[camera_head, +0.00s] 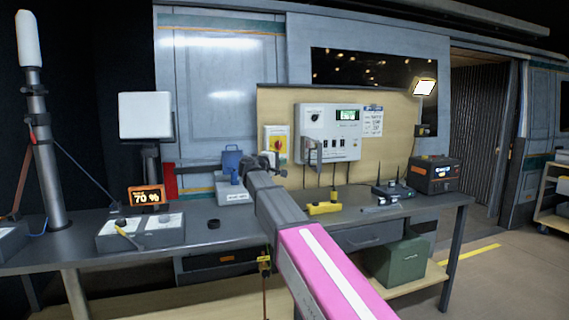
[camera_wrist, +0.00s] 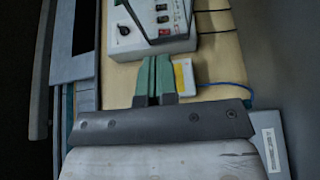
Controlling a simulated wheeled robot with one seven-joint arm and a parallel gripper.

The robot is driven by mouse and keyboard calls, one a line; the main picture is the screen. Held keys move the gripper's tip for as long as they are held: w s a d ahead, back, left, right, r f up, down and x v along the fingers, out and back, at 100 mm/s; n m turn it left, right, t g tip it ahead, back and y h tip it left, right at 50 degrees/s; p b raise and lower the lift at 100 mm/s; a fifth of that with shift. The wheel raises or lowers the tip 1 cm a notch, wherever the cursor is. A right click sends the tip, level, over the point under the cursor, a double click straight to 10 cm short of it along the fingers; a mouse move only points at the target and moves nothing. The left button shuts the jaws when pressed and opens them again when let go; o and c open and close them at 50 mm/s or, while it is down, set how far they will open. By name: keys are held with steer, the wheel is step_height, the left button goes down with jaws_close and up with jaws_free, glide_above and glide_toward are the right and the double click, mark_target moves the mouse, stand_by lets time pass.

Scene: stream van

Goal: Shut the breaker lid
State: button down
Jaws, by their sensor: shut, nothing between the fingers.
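The white breaker panel (camera_head: 343,125) is on the tan backboard, with a knob, a lit green display and a row of dark breakers. It also shows at the top of the wrist view (camera_wrist: 178,44). The breaker lid (camera_head: 313,148), a grey frame, stands out from the panel left of the breakers, so it looks open. In the wrist view the lid's dark frame (camera_wrist: 168,39) is cut off by the top edge. My gripper (camera_head: 270,160) is left of the lid. Its green fingers (camera_wrist: 153,62) are together and empty, apparently just short of the lid; contact cannot be told.
The workbench (camera_head: 215,247) below holds a yellow tool (camera_head: 324,208), a black router (camera_head: 392,190) and a power station (camera_head: 434,174). A lamp (camera_head: 424,87) stands at right.

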steer(key=w+d, duration=0.4)
steer(key=d, duration=0.5)
steer(key=shift+w+d, duration=0.25)
steer(key=shift+w, duration=0.1)
steer(key=shift+d+f, duration=0.1)
steer(key=shift+d, duration=0.05)
